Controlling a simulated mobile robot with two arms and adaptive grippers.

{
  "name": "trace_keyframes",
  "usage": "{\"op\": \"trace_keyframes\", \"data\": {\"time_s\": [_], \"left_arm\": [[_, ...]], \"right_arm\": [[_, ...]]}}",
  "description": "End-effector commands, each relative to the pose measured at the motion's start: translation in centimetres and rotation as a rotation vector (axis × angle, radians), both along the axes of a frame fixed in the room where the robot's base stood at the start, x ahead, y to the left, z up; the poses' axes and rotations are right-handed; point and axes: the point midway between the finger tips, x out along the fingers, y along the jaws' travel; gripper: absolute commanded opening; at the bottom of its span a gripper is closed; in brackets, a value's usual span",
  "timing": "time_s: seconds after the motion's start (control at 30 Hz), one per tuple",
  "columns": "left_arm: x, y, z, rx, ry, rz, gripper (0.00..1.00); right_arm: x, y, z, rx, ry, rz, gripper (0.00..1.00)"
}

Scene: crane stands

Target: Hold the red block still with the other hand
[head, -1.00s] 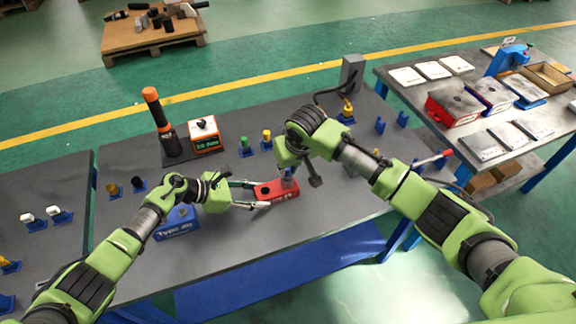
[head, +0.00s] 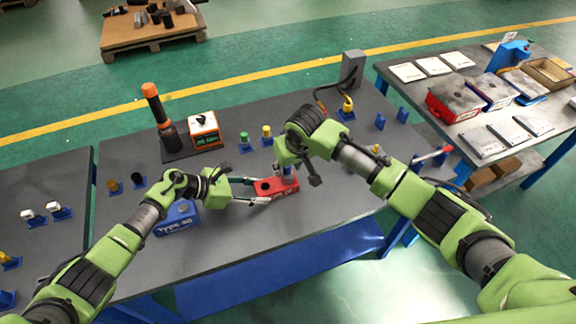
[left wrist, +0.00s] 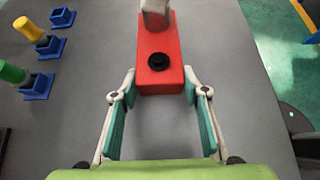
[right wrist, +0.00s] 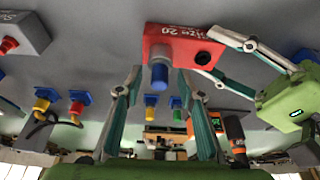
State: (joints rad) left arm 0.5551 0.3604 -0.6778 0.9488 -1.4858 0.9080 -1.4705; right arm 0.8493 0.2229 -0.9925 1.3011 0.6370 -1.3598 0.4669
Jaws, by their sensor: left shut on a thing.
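The red block (head: 265,189) lies on the grey workbench (head: 330,230) and also shows in the left wrist view (left wrist: 172,82). It has a black round hole on top. A grey peg with a blue end (right wrist: 158,78) stands at its other hole. My left gripper (head: 262,190) is shut on the block, one finger (left wrist: 160,85) along each side. My right gripper (right wrist: 160,78) is open above the block, with its fingers either side of the peg and a gap visible. In the head view the right gripper's fingers are mostly hidden behind its wrist.
A blue block (head: 178,219) stands beside my left wrist. Green (head: 244,140) and yellow (head: 266,131) pegs in blue holders stand behind the red block. A device with a display (head: 206,132) stands further back. The bench's front right is clear.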

Motion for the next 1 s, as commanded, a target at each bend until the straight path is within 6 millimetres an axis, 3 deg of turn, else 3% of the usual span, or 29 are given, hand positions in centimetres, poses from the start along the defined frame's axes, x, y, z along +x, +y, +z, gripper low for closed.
{"op": "trace_keyframes", "data": {"time_s": [0.17,0.7,1.0], "left_arm": [[0.0,0.0,0.1,-0.001,-0.001,0.001,0.12],[0.1,0.0,0.1,-0.001,-0.001,0.001,0.12],[0.1,0.0,0.1,-0.002,-0.001,0.001,0.12]], "right_arm": [[0.0,0.0,0.1,0.000,-0.001,0.000,0.35],[-1.3,-0.5,4.0,0.002,-0.002,0.000,0.35],[-1.6,-0.6,4.8,0.000,-0.001,0.000,0.35]]}}
